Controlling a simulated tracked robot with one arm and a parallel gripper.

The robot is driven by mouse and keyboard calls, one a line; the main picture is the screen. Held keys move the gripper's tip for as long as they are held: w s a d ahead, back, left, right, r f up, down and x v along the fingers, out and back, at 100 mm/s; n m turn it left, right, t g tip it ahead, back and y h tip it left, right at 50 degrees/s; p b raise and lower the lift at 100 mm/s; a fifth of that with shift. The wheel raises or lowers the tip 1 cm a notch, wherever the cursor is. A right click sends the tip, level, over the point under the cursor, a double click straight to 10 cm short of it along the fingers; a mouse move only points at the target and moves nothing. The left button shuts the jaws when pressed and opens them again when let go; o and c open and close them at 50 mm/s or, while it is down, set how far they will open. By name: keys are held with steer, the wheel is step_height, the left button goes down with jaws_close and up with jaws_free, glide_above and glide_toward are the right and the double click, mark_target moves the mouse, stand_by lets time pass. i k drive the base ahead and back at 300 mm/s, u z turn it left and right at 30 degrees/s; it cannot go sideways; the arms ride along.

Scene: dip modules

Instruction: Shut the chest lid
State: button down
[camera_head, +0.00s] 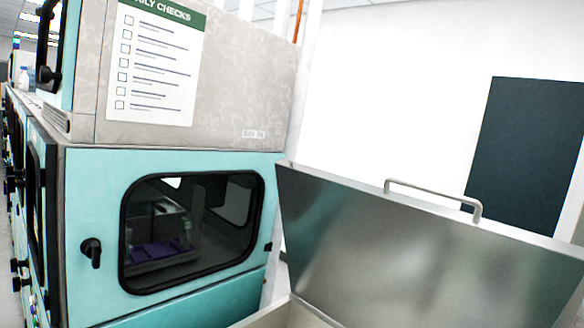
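The chest lid (400,250) is a brushed metal panel at the lower right. It stands raised and open, tilted in the picture. A bent metal bar handle (432,196) sits along its upper edge. Below it, a pale rim of the chest (292,314) shows at the bottom edge; most of the chest is cut off. My gripper is not in view.
A teal cabinet module (90,205) with a dark window (195,230) and a black latch (92,252) stands left of the lid. A checklist sheet (155,65) hangs on the grey upper module. A dark panel (525,155) is on the white wall behind.

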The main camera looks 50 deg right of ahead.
mark_target(360, 254)
steer(key=u, duration=0.75)
steer(key=i, duration=2.6)
steer(key=z, duration=3.4)
steer(key=i, duration=0.55)
steer(key=z, duration=0.3)
